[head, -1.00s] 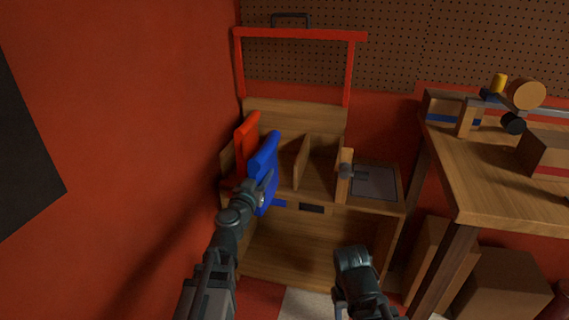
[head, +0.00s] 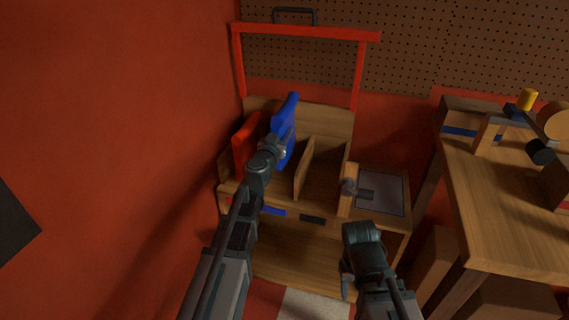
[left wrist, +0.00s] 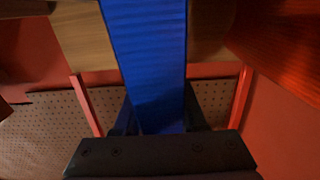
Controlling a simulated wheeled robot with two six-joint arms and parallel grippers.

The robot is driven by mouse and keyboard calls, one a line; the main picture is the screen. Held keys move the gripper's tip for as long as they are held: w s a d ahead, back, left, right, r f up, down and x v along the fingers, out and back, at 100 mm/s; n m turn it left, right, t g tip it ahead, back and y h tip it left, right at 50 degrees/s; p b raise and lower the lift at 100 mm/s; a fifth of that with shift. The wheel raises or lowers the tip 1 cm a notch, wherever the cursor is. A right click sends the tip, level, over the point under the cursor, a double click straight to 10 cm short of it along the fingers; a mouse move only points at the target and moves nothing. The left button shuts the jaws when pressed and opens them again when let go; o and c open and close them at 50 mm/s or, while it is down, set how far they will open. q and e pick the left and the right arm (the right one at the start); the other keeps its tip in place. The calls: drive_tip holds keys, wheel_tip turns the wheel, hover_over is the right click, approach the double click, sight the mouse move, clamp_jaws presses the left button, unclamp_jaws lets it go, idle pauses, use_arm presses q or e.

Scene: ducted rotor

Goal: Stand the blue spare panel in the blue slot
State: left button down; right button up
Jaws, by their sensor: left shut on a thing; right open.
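The blue spare panel (head: 287,118) is held upright in my left gripper (head: 283,150), which is shut on it. The panel is over the wooden slotted rack (head: 322,206), to the right of the red panel (head: 244,143). In the left wrist view the blue panel (left wrist: 148,60) fills the middle between the fingers. The blue slot's mark (head: 272,211) shows on the rack's front edge, below the panel. My arm hides the panel's lower end, so I cannot tell whether it touches the slot floor. My right gripper (head: 350,285) is open and empty in front of the rack.
A wooden divider (head: 304,168) stands right of the blue panel. A black mark (head: 313,219) is on the front edge. A red frame (head: 305,32) rises behind. A wooden workbench (head: 500,205) stands at right. The red wall (head: 120,130) is close on the left.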

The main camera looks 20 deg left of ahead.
use_arm(q)
wheel_tip(320, 180, down, 5)
drive_tip(key=b, duration=0.4)
drive_tip(key=shift+f, duration=0.15)
drive_tip(key=shift+f+b, duration=0.1)
drive_tip(key=shift+b, duration=0.2)
wheel_tip(320, 180, down, 4)
drive_tip(key=b, duration=0.3)
drive_tip(key=shift+r, duration=0.25)
drive_tip(key=shift+b, duration=0.3)
drive_tip(key=shift+f, duration=0.15)
drive_tip(key=shift+c, duration=2.3)
unclamp_jaws()
drive_tip(key=shift+r, duration=0.2)
